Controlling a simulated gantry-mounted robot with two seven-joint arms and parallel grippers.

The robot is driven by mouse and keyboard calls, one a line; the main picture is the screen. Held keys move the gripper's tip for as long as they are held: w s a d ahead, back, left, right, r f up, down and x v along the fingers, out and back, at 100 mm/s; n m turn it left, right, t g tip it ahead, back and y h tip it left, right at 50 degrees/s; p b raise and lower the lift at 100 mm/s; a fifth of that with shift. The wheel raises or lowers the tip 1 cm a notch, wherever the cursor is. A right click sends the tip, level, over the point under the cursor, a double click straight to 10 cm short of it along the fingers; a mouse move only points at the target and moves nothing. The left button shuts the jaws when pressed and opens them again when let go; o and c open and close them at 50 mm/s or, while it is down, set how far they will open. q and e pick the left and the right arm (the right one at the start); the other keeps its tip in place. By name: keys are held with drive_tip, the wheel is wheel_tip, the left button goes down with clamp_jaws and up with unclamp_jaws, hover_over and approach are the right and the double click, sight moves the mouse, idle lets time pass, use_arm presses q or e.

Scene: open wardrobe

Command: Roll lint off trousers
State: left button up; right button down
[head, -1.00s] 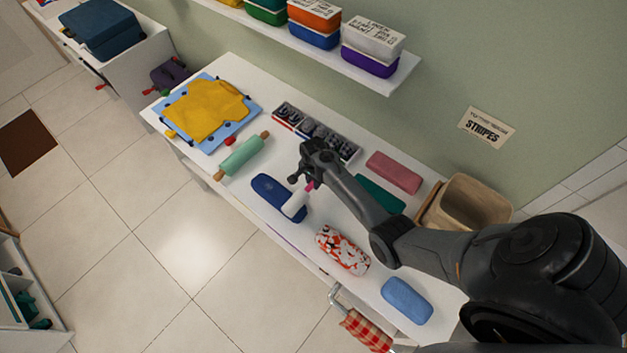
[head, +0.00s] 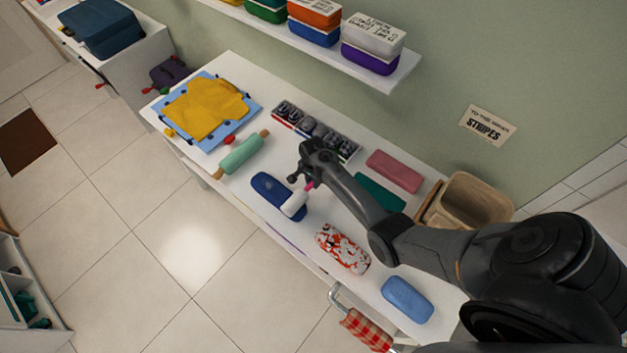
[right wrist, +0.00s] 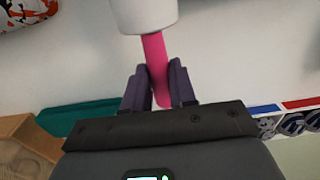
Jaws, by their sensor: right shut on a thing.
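My right gripper (head: 308,182) is shut on the pink handle of a lint roller; the handle (right wrist: 156,65) sits between its fingers in the right wrist view. The roller's white head (head: 294,204) points toward the table's front edge. It overlaps the right end of a folded navy bundle (head: 268,189), which may be the trousers. I cannot tell whether the head touches the cloth. In the right wrist view the white head (right wrist: 143,14) is cut by the top edge, and the navy bundle does not show. My left gripper is not in view.
The white table (head: 225,198) also holds a green rolling pin (head: 241,155), a yellow garment (head: 205,108) on a blue board, a compartment tray (head: 285,117), a red-white patterned bundle (head: 342,248), a light-blue bundle (head: 408,300) and a basket (head: 472,200). A shelf (head: 385,82) overhangs the back.

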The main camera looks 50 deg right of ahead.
drive_tip(key=w+b, duration=0.2)
drive_tip(key=w, duration=0.1)
drive_tip(key=shift+w+f+b, duration=0.1)
drive_tip(key=shift+w+b, duration=0.1)
drive_tip(key=shift+b, duration=0.1)
drive_tip(key=shift+w+b, duration=0.6)
drive_tip(key=shift+w, duration=0.15)
drive_tip(key=shift+w+f+b, duration=0.1)
drive_tip(key=shift+w+b, duration=0.6)
drive_tip(key=shift+b, duration=0.1)
drive_tip(key=shift+w+a+b, duration=0.1)
drive_tip(key=shift+w+b, duration=0.45)
drive_tip(key=shift+w, duration=0.05)
drive_tip(key=shift+w+b, duration=0.8)
drive_tip(key=shift+b, duration=0.15)
drive_tip(key=shift+w+r+b, duration=0.2)
drive_tip(key=shift+w+b, duration=0.1)
drive_tip(key=shift+w, duration=0.1)
drive_tip(key=shift+w+a+f+b, duration=0.1)
drive_tip(key=shift+w+f+b, duration=0.1)
drive_tip(key=shift+w+b, duration=0.8)
drive_tip(key=shift+w+r+b, duration=0.1)
drive_tip(key=shift+w+b, duration=0.1)
drive_tip(key=shift+b, duration=0.65)
